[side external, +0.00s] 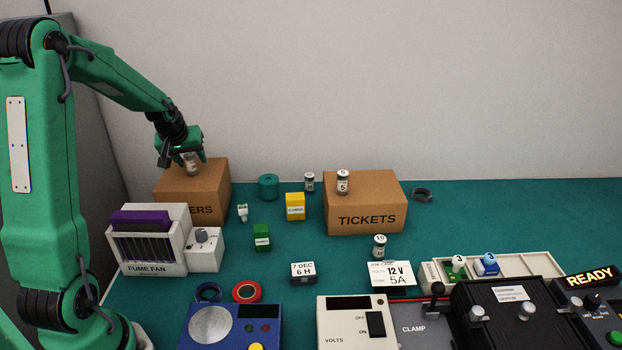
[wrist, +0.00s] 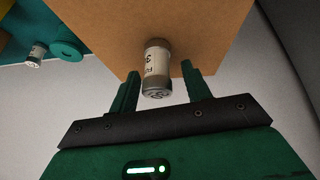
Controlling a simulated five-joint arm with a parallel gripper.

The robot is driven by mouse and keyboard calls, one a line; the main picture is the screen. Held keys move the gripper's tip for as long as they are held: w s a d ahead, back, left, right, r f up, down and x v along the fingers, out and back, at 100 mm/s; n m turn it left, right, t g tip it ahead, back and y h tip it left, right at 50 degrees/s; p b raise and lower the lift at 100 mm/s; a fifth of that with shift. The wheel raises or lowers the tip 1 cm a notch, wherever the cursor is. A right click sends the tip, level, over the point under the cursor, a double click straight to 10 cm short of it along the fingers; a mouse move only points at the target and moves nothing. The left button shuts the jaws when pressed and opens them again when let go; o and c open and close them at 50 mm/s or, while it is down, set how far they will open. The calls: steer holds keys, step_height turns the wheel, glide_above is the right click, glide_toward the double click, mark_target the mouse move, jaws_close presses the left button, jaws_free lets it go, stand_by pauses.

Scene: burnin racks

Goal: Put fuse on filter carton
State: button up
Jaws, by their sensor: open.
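A fuse (side external: 191,165), a small glass-like cylinder with grey caps and a white label, is at the top of the brown filter carton (side external: 187,206), whose visible lettering ends in "ERS". It appears to stand upright on the carton. In the wrist view the fuse (wrist: 156,66) shows between my fingers, over the carton's brown top (wrist: 210,25). My gripper (side external: 190,155) is open, with one finger on each side of the fuse; it also shows in the wrist view (wrist: 160,84). Contact between fingers and fuse cannot be told.
Similar fuses stand on the TICKETS carton (side external: 365,208), behind it to the left (side external: 309,182), and in front of it (side external: 379,246). A teal ring (side external: 268,187), yellow block (side external: 295,207) and fume fan (side external: 148,240) are near the filter carton. Instruments fill the front.

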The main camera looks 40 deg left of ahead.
steer(key=v, duration=1.2)
steer(key=shift+d, duration=0.1)
stand_by(0.5)
steer(key=s+d+r+m+h, duration=0.25)
steer(key=d+m, duration=0.25)
steer(key=d, duration=1.2)
steer(key=s+d+f+m+t+h, duration=0.1)
steer(key=s+d+m, duration=0.4)
steer(key=s+d, duration=0.4)
steer(key=shift+s+d+f, duration=0.3)
steer(key=shift+d+f, duration=0.05)
steer(key=shift+d, duration=0.75)
